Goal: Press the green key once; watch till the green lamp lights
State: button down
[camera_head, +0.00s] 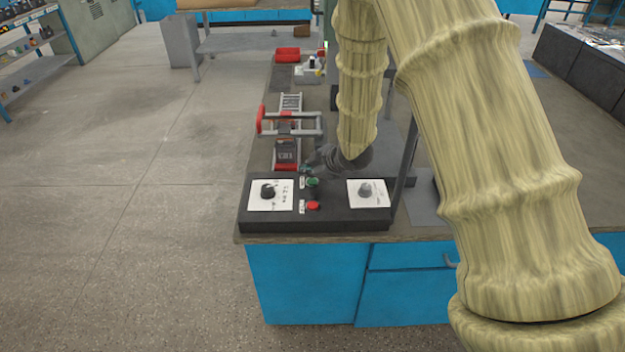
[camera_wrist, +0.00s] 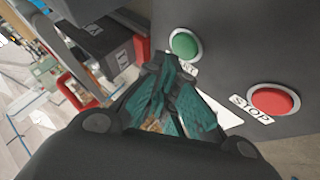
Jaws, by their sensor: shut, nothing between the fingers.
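The green key (camera_head: 313,182) is a round button on a dark control box (camera_head: 340,213) at the near end of the bench. In the wrist view the green key (camera_wrist: 184,44) shows in a pale ring, just beyond my fingertips. My gripper (camera_head: 306,169) is shut and empty, with its tips close to the green key; I cannot tell whether they touch it. The gripper also shows in the wrist view (camera_wrist: 168,66). A grey-white round lamp or knob (camera_head: 365,189) sits on a white plate at the box's right. I see no lit green lamp.
A red STOP button (camera_head: 313,206) is just below the green key, also large in the wrist view (camera_wrist: 272,101). A black rotary knob (camera_head: 268,191) is on the left plate. A red and black battery (camera_head: 287,153) stands behind the box. Open floor lies left.

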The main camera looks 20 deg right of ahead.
aim_at(310, 182)
jog(key=shift+r, duration=0.1)
jog(key=shift+r+p, duration=2.1)
jog(key=shift+r, duration=0.4)
jog(key=shift+f, duration=0.1)
